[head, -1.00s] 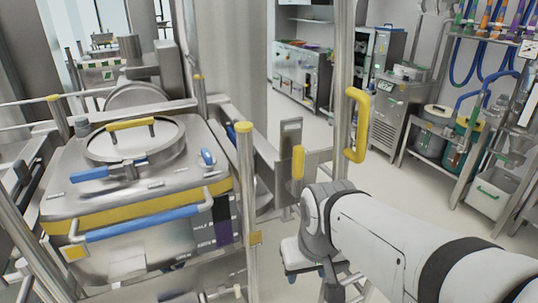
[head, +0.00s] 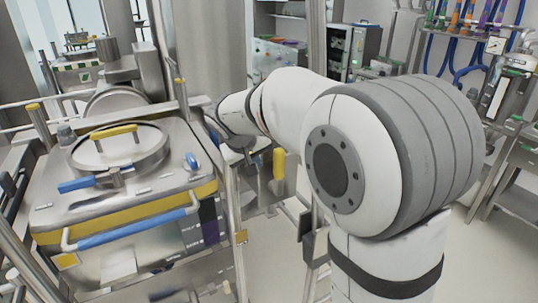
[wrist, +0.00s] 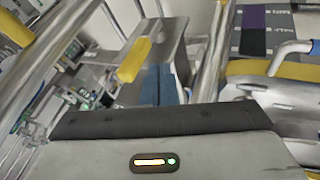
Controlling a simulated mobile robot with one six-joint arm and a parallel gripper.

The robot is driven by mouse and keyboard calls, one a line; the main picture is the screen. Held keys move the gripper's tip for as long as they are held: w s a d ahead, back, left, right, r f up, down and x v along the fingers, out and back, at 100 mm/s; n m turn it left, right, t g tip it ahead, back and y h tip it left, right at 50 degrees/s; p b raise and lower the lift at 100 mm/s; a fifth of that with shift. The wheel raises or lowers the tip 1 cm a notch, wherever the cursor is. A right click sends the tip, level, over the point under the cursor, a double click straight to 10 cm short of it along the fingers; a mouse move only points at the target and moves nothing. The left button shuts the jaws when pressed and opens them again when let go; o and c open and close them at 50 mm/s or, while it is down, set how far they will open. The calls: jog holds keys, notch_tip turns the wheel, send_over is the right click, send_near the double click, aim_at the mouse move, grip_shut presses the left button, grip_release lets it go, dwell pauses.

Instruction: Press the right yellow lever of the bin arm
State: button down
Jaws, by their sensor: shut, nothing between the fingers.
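A yellow upright lever (head: 278,163) stands on the bracket right of the steel bin (head: 130,210) in the head view. In the wrist view a yellow lever (wrist: 135,60) sticks up above a metal plate. My gripper (wrist: 167,70) is shut and empty; its bluish fingers point at the plate, to the right of and below the lever in the picture. A gap shows between fingers and lever in that view; depth is hard to judge. In the head view my wrist is left of the lever, and the fingertips cannot be made out.
The bin has a round lid (head: 120,155) and a blue bar (head: 130,230). Steel posts and rails crowd the bracket. Open floor (head: 280,265) shows below it.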

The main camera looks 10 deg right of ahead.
jog(key=w, duration=0.1)
jog(key=w+a, duration=0.1)
jog(key=w, duration=0.1)
jog(key=shift+w+a+r+t, duration=0.1)
jog(key=shift+a+r+t, duration=0.2)
jog(key=shift+a+r, duration=0.05)
jog(key=p, duration=0.2)
send_near(277, 171)
jog(key=w+a+f, duration=0.3)
jog(key=f, duration=0.1)
jog(key=w+d, duration=0.1)
jog(key=w+d+p, duration=0.1)
jog(key=d, duration=0.1)
jog(key=shift+d+f+p, duration=0.15)
jog(key=shift+d+p, duration=0.1)
jog(key=shift+p, duration=0.05)
